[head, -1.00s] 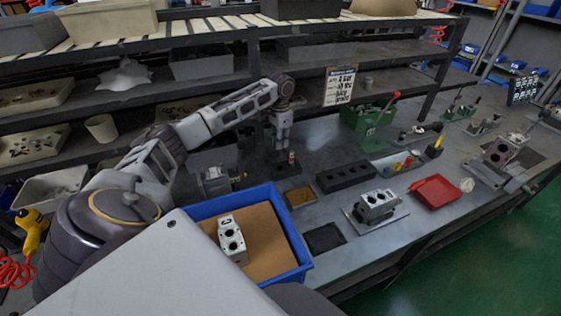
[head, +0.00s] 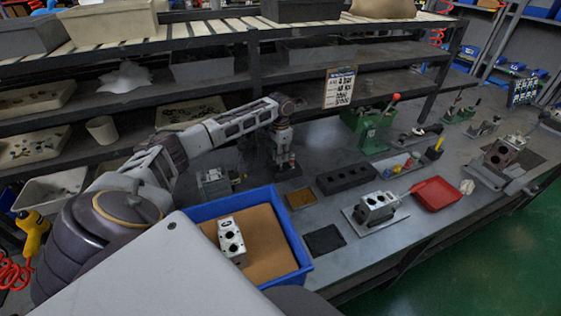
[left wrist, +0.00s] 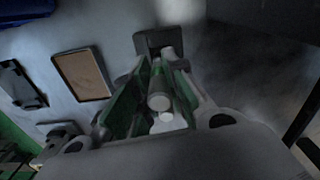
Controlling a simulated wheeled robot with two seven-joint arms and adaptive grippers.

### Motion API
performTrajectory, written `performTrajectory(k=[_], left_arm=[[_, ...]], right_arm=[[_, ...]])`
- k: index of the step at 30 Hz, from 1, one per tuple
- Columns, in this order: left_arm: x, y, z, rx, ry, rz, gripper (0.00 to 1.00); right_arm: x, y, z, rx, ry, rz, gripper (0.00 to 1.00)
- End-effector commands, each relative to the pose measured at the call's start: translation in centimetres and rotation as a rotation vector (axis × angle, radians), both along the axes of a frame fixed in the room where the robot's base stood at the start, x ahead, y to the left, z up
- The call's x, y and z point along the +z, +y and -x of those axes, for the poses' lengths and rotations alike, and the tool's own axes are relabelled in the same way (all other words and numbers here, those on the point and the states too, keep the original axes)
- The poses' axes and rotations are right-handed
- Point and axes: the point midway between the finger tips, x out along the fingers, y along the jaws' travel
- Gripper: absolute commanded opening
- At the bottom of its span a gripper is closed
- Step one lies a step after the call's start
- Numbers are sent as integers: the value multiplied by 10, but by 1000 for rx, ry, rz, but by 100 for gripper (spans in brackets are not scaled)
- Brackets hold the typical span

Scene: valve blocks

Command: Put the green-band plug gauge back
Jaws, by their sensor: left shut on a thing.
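My left gripper (head: 283,163) points down over a small dark stand (head: 287,171) at the back of the bench. In the left wrist view it is shut on a grey cylindrical plug gauge (left wrist: 159,97) between its green-lined fingers. The gauge's band is hard to make out against the green pads. The dark stand also shows just beyond the fingertips in the left wrist view (left wrist: 150,42). A small red-marked piece (head: 293,158) shows beside the fingers at the stand. Whether the held gauge touches the stand is hidden. My right gripper is not in view.
A blue bin (head: 296,246) with a metal valve block (head: 232,242) stands in front. A dark block with holes (head: 346,176), a brown-topped tray (head: 301,198), a valve block on a plate (head: 375,208) and a red tray (head: 436,194) lie rightward. Shelves rise behind.

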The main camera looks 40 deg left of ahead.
Motion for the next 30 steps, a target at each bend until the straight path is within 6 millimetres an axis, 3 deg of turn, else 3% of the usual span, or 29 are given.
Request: performTrajectory(k=[9, 23, 24, 28, 30], left_arm=[[-31, 0, 0, 0, -1, 0, 0], [-34, 0, 0, -1, -1, -1, 0], [-34, 0, 0, -1, -1, -1, 19], [-34, 0, 0, -1, -1, -1, 36], [-34, 0, 0, -1, -1, -1, 36]], right_arm=[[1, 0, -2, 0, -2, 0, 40], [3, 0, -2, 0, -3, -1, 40], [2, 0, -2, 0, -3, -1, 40], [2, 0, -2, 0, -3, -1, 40], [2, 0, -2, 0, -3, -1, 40]])
